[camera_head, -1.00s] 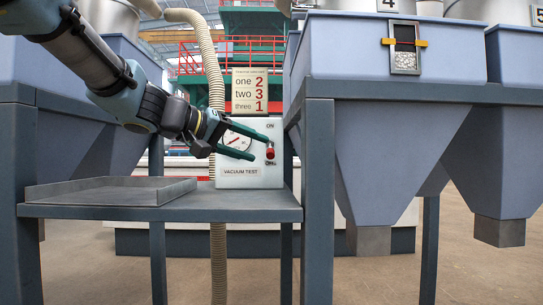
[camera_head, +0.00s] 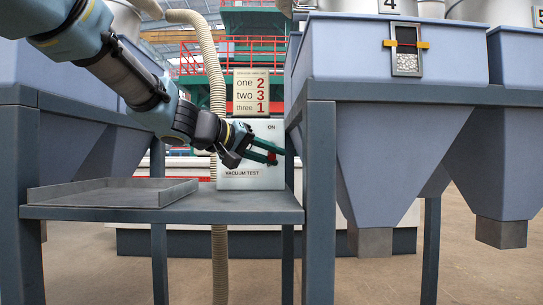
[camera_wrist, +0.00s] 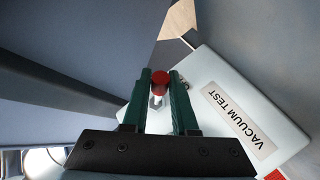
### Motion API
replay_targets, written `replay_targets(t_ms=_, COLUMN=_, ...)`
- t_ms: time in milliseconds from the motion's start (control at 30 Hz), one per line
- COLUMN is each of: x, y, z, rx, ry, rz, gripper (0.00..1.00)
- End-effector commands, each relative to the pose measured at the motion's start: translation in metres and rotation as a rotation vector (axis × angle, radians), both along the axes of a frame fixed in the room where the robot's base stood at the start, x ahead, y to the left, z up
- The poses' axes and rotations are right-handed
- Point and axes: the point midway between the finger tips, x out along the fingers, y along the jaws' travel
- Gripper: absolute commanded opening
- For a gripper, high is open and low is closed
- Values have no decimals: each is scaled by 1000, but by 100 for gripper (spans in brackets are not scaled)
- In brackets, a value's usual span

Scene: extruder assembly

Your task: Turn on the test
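The vacuum test box (camera_head: 235,181) is a pale panel labelled VACUUM TEST, standing at the back of the grey table. Its switch has a red-tipped handle (camera_wrist: 160,80) with a white stem below the tip, and an ON label (camera_head: 271,127) is above it. In the head view only a bit of red (camera_head: 271,158) shows between the fingers. My gripper (camera_wrist: 160,75) has its green fingers on both sides of the red tip, seemingly touching it. In the head view my gripper (camera_head: 279,155) is in front of the panel and hides the gauge and the lower switch label.
A shallow grey tray (camera_head: 110,193) lies on the left of the table (camera_head: 240,211). A sign with numbers (camera_head: 251,92) stands above the box. A grey post (camera_head: 320,200) and a blue hopper (camera_head: 395,150) stand close on the right. A ribbed hose (camera_head: 217,75) hangs behind the table.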

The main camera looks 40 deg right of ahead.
Motion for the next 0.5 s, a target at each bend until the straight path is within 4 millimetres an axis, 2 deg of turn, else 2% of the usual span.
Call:
replay_targets(t_ms=33, x=0, y=0, z=0, rx=0, ry=0, rz=0, gripper=20)
replay_targets(t_ms=200, x=0, y=0, z=0, rx=0, ry=0, rz=0, gripper=0)
replay_targets(t_ms=500, x=0, y=0, z=0, rx=0, ry=0, rz=0, gripper=0)
